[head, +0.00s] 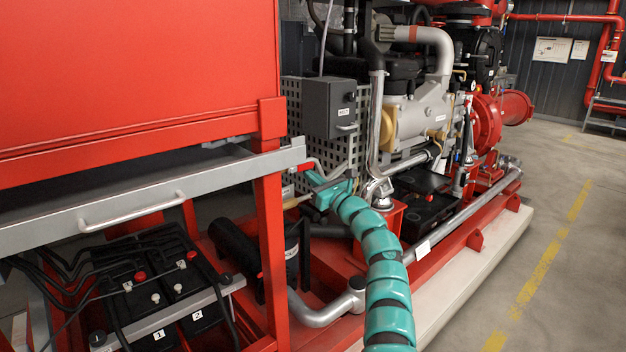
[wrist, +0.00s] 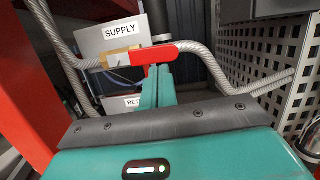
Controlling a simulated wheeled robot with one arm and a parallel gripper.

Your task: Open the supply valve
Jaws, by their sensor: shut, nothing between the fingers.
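The supply valve has a red lever handle (wrist: 185,48) lying roughly level across the wrist view, in front of a grey box with a white SUPPLY label (wrist: 121,30). A small brass part shows at the lever's left end. My gripper (wrist: 158,78) is shut and empty. Its teal fingertips are just below and in front of the lever's middle; I cannot tell whether they touch it. In the head view my gripper (head: 312,190) reaches in beside the red frame, near a small patch of red; the valve is hardly visible there.
Braided hoses (wrist: 217,72) run on both sides of the lever. A perforated panel (wrist: 280,75) stands close on the right and a red post (wrist: 32,100) on the left. A grey control box (head: 329,107) hangs above my gripper. Open floor (head: 580,270) lies to the right.

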